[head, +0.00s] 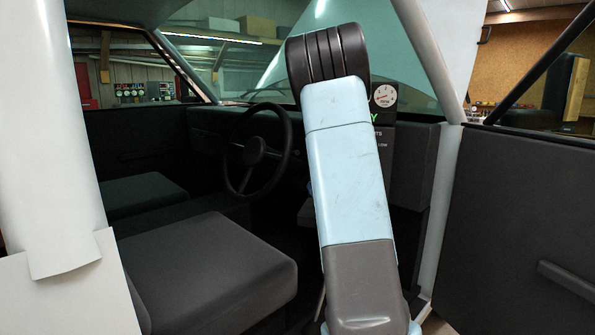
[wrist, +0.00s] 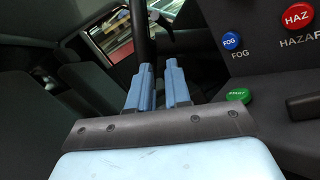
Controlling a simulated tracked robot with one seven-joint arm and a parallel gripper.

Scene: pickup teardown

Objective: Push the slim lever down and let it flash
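In the wrist view, a thin stalk with a pale tip (wrist: 154,15) shows at the top beside the dark steering wheel rim (wrist: 138,35); it looks like the slim lever, but it is small and I cannot be sure. My gripper (wrist: 159,66) points toward the wheel, its two blue fingers apart with a narrow empty gap. The fingertips are below the stalk in the picture and appear clear of it. In the head view the steering wheel (head: 232,152) is left of my arm; my gripper and the stalk are hidden there.
The dash panel at right in the wrist view has a blue FOG button (wrist: 231,41), a red HAZ button (wrist: 297,16), a green button (wrist: 238,95) and a thick dark handle (wrist: 303,105). The seat (head: 205,265) and door panel (head: 535,220) flank my arm.

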